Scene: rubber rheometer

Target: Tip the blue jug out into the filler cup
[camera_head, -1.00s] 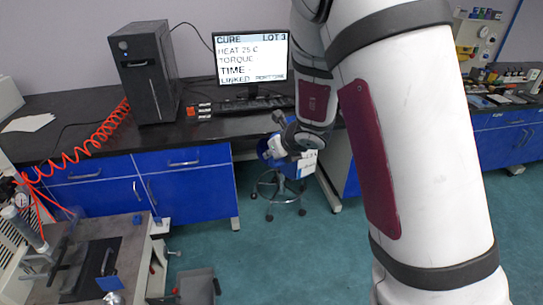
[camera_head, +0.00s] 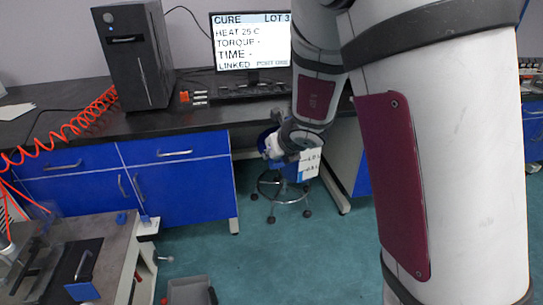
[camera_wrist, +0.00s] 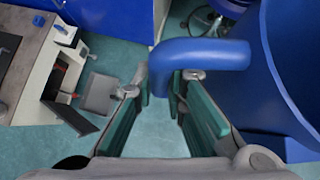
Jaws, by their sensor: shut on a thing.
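The blue jug (camera_wrist: 275,75) fills the right side of the wrist view, close to the camera, with its thick curved handle (camera_wrist: 200,54) reaching left. My gripper (camera_wrist: 163,84) has its teal-padded fingers on either side of the handle's downward part. It holds the jug by this handle, clear of the floor. I cannot make out a filler cup in either view.
A black-topped bench with blue drawers (camera_head: 180,185) carries a computer tower (camera_head: 135,55) and a monitor (camera_head: 250,42). A stool (camera_head: 285,192) stands under it. A grey machine table (camera_head: 115,250) is at lower left, beside a grey bin (camera_head: 190,291). Green floor between is open.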

